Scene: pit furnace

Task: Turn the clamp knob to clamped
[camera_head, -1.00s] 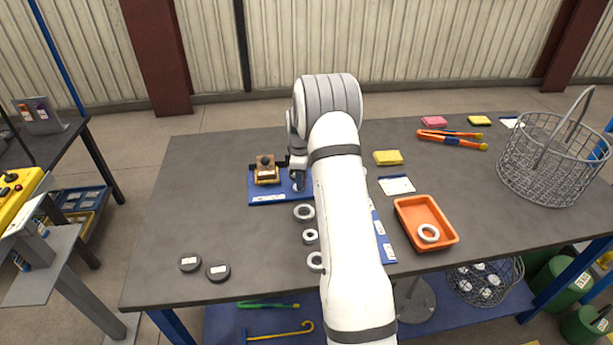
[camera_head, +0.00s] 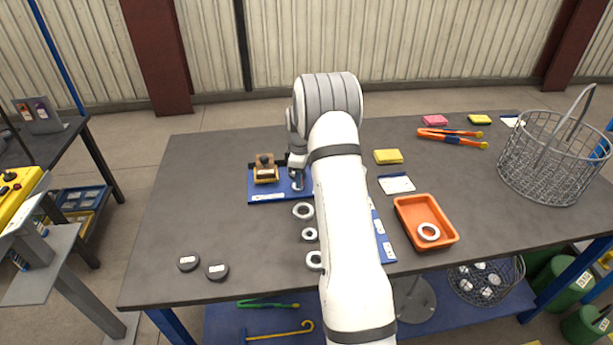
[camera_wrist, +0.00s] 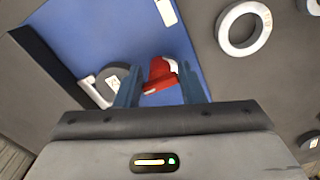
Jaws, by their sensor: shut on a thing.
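The red clamp knob (camera_wrist: 160,74) shows in the wrist view above the blue base plate (camera_wrist: 85,35). It has a pale part at its right end. My gripper (camera_wrist: 161,88) has one finger on each side of the knob and is shut on it. In the head view my gripper (camera_head: 297,182) is down at the right part of the blue base plate (camera_head: 265,197). The knob is hidden there by my wrist and arm. I cannot read which setting the knob points to.
A wooden block fixture (camera_head: 265,172) stands on the plate, left of my gripper. Several pale rings, one of them here (camera_head: 303,211), lie in front. An orange tray (camera_head: 402,222) and a wire basket (camera_head: 552,187) are to the right. The table's left side is mostly clear.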

